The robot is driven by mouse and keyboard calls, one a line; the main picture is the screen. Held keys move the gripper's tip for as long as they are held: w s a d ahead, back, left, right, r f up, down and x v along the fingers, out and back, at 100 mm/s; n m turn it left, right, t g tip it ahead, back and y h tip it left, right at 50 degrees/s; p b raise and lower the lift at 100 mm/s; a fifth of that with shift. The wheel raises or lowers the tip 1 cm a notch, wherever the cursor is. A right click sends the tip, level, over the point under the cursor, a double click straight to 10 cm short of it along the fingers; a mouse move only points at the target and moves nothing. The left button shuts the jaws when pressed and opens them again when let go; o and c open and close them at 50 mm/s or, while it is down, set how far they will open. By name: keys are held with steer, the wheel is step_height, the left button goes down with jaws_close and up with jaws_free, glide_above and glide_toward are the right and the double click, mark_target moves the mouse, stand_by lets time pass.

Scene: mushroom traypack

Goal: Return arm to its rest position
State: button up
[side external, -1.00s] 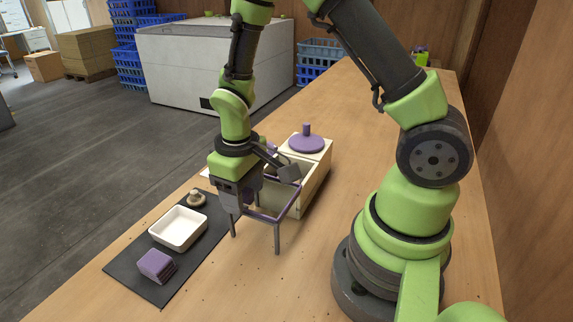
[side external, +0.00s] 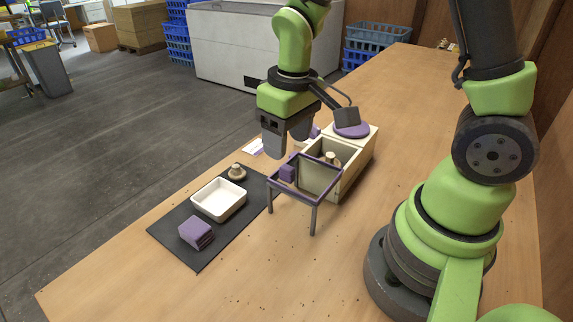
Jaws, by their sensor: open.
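My gripper (side external: 286,148) is open and empty, pointing down above the far left part of a purple-framed stand (side external: 328,196) with grey legs. A white tray (side external: 218,218) lies empty on a dark mat (side external: 205,258). A small pale mushroom (side external: 237,172) on a round base sits behind the tray on the mat. A purple folded stack or block (side external: 196,232) lies in front of the tray. A cream wooden box (side external: 352,177) stands behind the stand, with a mushroom-like thing (side external: 331,158) inside.
A round purple lid (side external: 351,130) rests on the box's far part. A white paper-like piece (side external: 254,147) lies left of my gripper. A large white chest (side external: 225,45) and blue crates (side external: 375,42) stand behind.

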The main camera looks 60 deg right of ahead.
steer(key=s+a+r+m+t+y, duration=0.1)
steer(key=s+a+r+m+t, duration=0.1)
steer(key=s+r+t, duration=0.4)
steer(key=s+r+m, duration=0.1)
steer(key=s+r, duration=0.4)
steer(key=r, duration=0.4)
steer(key=shift+s+y, duration=0.15)
steer(key=shift+y, duration=0.25)
